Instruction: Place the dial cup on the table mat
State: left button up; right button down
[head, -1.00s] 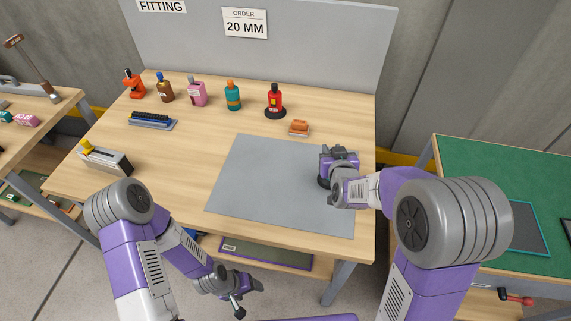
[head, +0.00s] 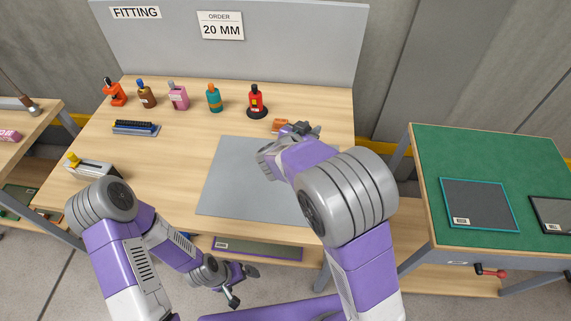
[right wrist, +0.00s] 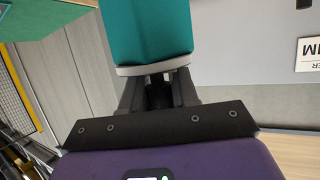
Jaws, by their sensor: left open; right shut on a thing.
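The grey table mat (head: 228,180) lies on the wooden table, partly hidden by my right arm. My right gripper (head: 303,129) is at the mat's far right side, near the orange block (head: 280,124). In the right wrist view its jaws (right wrist: 158,92) are shut on a teal thing (right wrist: 150,32) with a pale grey rim; its far end is out of frame. In the head view my arm hides it. I cannot tell whether it is the dial cup. My left gripper (head: 243,286) is open and empty, low in front of the table.
Orange (head: 114,92), brown (head: 147,95), pink (head: 178,97), teal (head: 214,98) and red (head: 256,101) bottle-like items stand along the back. A blue-black rack (head: 136,128) and a grey block with a yellow knob (head: 92,167) are at left. A green table (head: 480,150) stands right.

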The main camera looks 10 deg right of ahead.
notch_tip(320, 180, down, 9)
jog(key=b, duration=0.3)
jog(key=shift+r, duration=0.2)
jog(key=c, duration=0.8)
grip_release()
jog(key=shift+c, duration=0.2)
jog(key=p+v, duration=0.3)
jog(key=v, duration=0.9)
jog(key=shift+r, duration=0.1)
